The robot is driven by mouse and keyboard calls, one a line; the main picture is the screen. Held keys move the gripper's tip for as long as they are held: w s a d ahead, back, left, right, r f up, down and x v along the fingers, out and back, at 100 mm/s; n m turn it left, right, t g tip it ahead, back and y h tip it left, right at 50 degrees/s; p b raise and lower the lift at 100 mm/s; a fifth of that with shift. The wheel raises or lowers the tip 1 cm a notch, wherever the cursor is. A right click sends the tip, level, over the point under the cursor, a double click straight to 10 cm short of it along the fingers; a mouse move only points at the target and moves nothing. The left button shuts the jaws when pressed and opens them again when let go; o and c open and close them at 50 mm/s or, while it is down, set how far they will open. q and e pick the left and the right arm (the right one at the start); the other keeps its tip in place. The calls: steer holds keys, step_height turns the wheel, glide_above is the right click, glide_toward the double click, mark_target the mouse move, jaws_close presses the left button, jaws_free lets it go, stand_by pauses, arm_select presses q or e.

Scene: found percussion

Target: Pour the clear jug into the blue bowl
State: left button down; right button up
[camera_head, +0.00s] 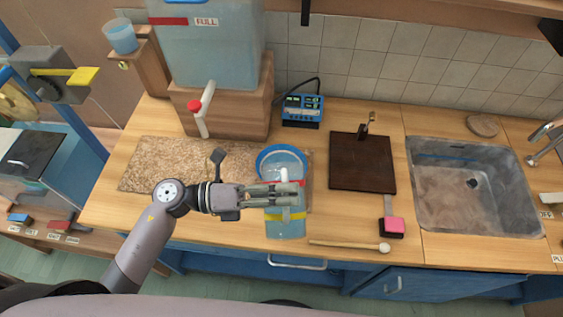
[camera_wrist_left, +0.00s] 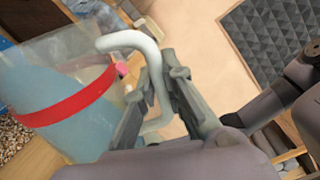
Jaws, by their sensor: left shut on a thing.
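The clear jug (camera_head: 285,228) has a red band and a yellow band. My left gripper (camera_head: 296,193) is across it in the head view and shut on its pale handle. In the left wrist view the jug (camera_wrist_left: 85,125) holds bluish liquid, and its white handle (camera_wrist_left: 128,40) passes between the fingers of my left gripper (camera_wrist_left: 160,90). The blue bowl (camera_head: 266,154) is just behind the jug on the counter, partly hidden by it. I cannot tell the jug's exact tilt or its height above the counter. My right gripper is not in view.
A large water tank (camera_head: 212,55) on a wooden stand has a red-tipped tap (camera_head: 201,108). A speckled mat (camera_head: 160,165) lies left of the bowl. A dark board (camera_head: 360,165), a mallet (camera_head: 350,245), a pink-topped block (camera_head: 391,225) and a sink (camera_head: 450,205) are to the right.

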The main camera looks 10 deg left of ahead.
mark_target(286, 212)
arm_select(q)
steer(key=shift+f+b, duration=0.2)
steer(key=shift+b, duration=0.15)
steer(key=m+b, duration=0.1)
steer(key=b, duration=0.1)
steer(key=s+f+m+b, duration=0.2)
steer(key=b, duration=0.1)
steer(key=shift+s+d+f+b, duration=0.15)
steer(key=shift+s+d+b, duration=0.1)
steer(key=shift+b, duration=0.1)
steer(key=shift+s+r+m, duration=0.1)
steer(key=shift+r+m, duration=0.3)
steer(key=s+d+f+m+b, duration=0.1)
steer(key=s+f+m+b, duration=0.5)
steer(key=b, duration=0.8)
steer(key=shift+s+f+m, duration=0.15)
steer(key=shift+s+m, duration=0.05)
steer(key=shift+m, duration=1.1)
